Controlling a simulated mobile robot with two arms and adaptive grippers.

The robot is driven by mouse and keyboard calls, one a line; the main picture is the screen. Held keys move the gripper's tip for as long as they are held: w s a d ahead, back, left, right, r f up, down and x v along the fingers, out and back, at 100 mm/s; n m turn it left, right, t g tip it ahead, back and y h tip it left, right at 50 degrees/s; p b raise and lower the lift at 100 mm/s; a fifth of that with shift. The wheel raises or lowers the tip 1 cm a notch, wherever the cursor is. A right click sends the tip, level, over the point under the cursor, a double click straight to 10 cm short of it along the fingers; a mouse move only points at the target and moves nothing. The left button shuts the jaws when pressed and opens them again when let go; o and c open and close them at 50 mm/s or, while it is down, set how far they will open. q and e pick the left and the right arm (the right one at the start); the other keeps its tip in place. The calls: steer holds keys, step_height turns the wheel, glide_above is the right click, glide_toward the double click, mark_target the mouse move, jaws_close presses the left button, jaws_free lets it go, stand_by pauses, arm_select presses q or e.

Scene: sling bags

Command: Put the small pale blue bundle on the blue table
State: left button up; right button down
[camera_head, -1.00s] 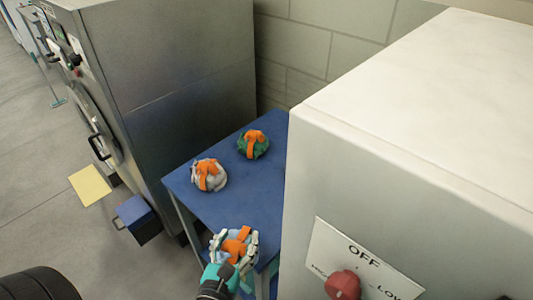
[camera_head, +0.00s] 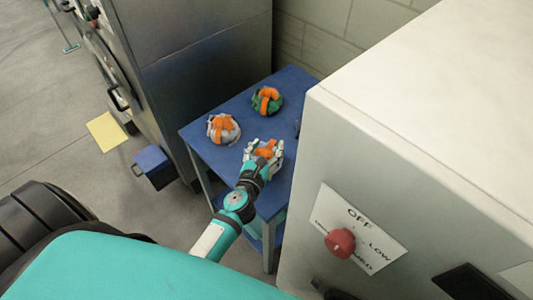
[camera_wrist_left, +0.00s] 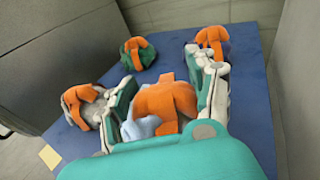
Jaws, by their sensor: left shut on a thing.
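My left gripper (camera_head: 263,155) is shut on the small pale blue bundle (camera_head: 266,150), over the near part of the blue table (camera_head: 203,152). In the left wrist view, the bundle (camera_wrist_left: 165,104) shows orange straps and a little pale blue cloth between the fingers of the left gripper (camera_wrist_left: 168,92). Whether the bundle touches the tabletop is hard to tell. The fingers hide its sides. My right gripper is not in view.
A grey bundle (camera_head: 223,129) and a green bundle (camera_head: 268,101) lie farther back on the table. A purple bundle (camera_wrist_left: 212,40) lies at the right. A tall grey cabinet (camera_head: 205,70) and a white machine (camera_head: 400,150) flank the table.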

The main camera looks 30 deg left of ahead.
arm_select(q)
steer(key=shift+f+b, duration=1.2)
steer(key=shift+f, duration=0.6)
steer(key=o, duration=1.7)
steer(key=shift+o, duration=0.2)
steer(key=shift+r+p, duration=0.3)
steer(key=shift+p, duration=0.05)
steer(key=b+v, duration=0.2)
steer(key=v, duration=1)
steer(key=shift+b, duration=0.35)
steer(key=shift+f, duration=0.1)
